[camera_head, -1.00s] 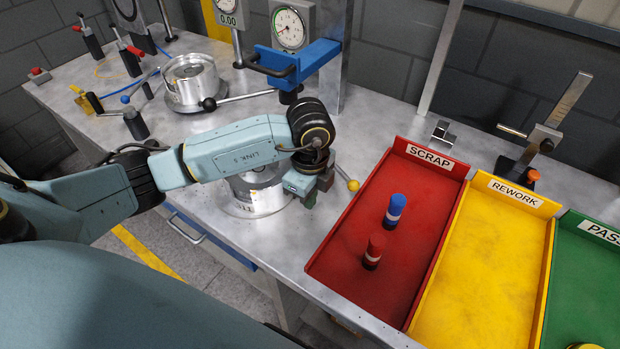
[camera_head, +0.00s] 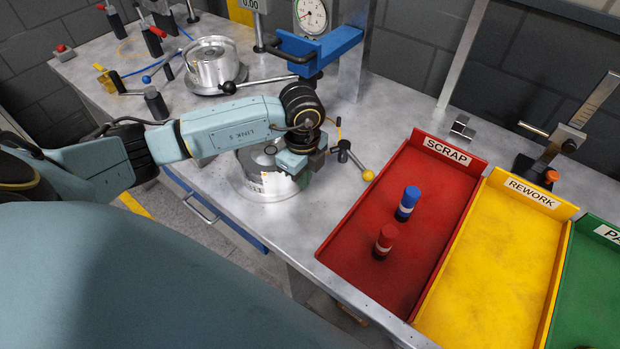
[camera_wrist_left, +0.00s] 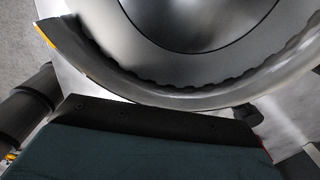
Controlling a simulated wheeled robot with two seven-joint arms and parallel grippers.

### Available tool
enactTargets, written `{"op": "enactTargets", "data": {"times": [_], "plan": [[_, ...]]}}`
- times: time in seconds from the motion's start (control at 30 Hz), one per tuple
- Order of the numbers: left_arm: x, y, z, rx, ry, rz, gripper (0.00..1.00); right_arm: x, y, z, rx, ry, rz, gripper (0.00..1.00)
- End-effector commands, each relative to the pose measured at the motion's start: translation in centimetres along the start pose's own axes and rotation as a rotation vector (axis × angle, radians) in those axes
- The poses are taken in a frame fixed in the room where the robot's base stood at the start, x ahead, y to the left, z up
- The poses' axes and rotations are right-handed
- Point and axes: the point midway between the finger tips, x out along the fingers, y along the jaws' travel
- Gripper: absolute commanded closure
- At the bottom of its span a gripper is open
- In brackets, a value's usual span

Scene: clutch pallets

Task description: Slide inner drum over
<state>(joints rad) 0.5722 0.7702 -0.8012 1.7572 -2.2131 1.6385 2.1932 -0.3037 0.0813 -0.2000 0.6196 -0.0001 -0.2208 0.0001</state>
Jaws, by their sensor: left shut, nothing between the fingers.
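A silver metal drum (camera_head: 262,184) with a label on its side stands on the bench near the front edge, partly hidden by my left arm. My left gripper (camera_head: 301,177) is shut and empty at the right side of this drum, close to its upper rim. Whether it touches the drum cannot be told. In the left wrist view the drum's curved ring (camera_wrist_left: 180,92) fills the upper part, with a notched inner edge around a smooth round middle. A second silver drum (camera_head: 213,68) stands farther back on the left. My right gripper is not in view.
A lever with a yellow knob (camera_head: 368,175) stands just right of the gripper. The red SCRAP tray (camera_head: 345,277) holds a blue-capped and a red-capped marker. Yellow REWORK (camera_head: 480,290) and green trays lie farther right. A blue press arm (camera_head: 325,48) overhangs the bench behind.

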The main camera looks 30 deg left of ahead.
Motion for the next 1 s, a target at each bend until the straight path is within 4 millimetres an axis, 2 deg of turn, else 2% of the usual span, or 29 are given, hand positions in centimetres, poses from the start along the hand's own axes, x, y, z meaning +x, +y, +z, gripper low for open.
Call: {"op": "enactTargets", "data": {"times": [0.03,0.07,0.37,0.53,0.67,0.8,1.0], "plan": [[-0.1,-0.1,0.9,-0.007,-0.008,-0.001,1.0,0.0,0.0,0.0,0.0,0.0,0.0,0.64],[-0.1,-0.1,1.1,-0.007,-0.007,-0.002,1.0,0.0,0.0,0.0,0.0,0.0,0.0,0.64],[-0.1,-0.1,0.9,-0.005,-0.006,-0.001,1.0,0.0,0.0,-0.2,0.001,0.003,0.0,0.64],[-0.2,-0.1,-0.7,-0.004,-0.004,-0.001,1.0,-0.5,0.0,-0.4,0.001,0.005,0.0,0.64],[-0.4,-0.1,-3.3,-0.004,-0.002,-0.002,1.0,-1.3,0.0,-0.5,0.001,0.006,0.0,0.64],[-3.8,-0.2,-2.9,-0.009,-0.006,-0.009,1.0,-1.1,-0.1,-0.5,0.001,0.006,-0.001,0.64],[-7.7,-0.1,-3.0,-0.008,-0.006,-0.007,1.0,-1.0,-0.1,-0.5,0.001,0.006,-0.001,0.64]]}}
